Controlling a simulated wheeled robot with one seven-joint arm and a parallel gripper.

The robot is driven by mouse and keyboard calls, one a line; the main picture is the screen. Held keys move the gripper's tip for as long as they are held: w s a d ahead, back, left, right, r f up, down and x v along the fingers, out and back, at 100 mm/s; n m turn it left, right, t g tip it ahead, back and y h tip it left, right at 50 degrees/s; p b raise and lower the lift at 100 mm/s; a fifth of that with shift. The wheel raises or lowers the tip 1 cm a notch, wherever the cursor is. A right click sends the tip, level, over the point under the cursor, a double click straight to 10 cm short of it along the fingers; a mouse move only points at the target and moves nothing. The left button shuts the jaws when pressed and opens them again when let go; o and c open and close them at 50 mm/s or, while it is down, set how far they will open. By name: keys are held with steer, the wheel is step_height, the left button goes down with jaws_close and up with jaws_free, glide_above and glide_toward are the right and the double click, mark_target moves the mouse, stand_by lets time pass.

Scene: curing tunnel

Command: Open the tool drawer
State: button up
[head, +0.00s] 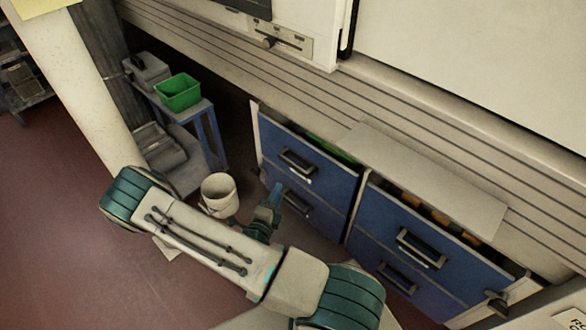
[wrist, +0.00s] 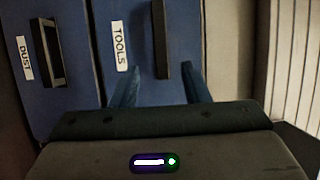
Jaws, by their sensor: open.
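The blue tool drawer (wrist: 145,20) carries a white TOOLS label (wrist: 120,46) and a dark bar handle (wrist: 161,42) in the wrist view. In the head view I take it for the upper drawer (head: 325,174) of the left cabinet, with its handle (head: 297,161). Its front looks about level with the drawer below. My gripper (wrist: 160,86) has its two blue fingers apart and empty, pointing at this front. The gripper also shows in the head view (head: 276,190).
The drawer labelled DUST (wrist: 63,95) is beside it in the wrist view. A second blue cabinet (head: 415,215) stands to the right. A white bucket (head: 218,194) stands close left of my gripper. A green bin (head: 178,92) sits on a small stand. The red floor at left is clear.

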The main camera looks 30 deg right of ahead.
mark_target(292, 166)
steer(key=b+x, duration=0.2)
steer(key=x, duration=1.1)
steer(key=shift+w+d, duration=0.2)
steer(key=shift+d, duration=0.1)
steer(key=shift+c, duration=0.3)
jaws_close()
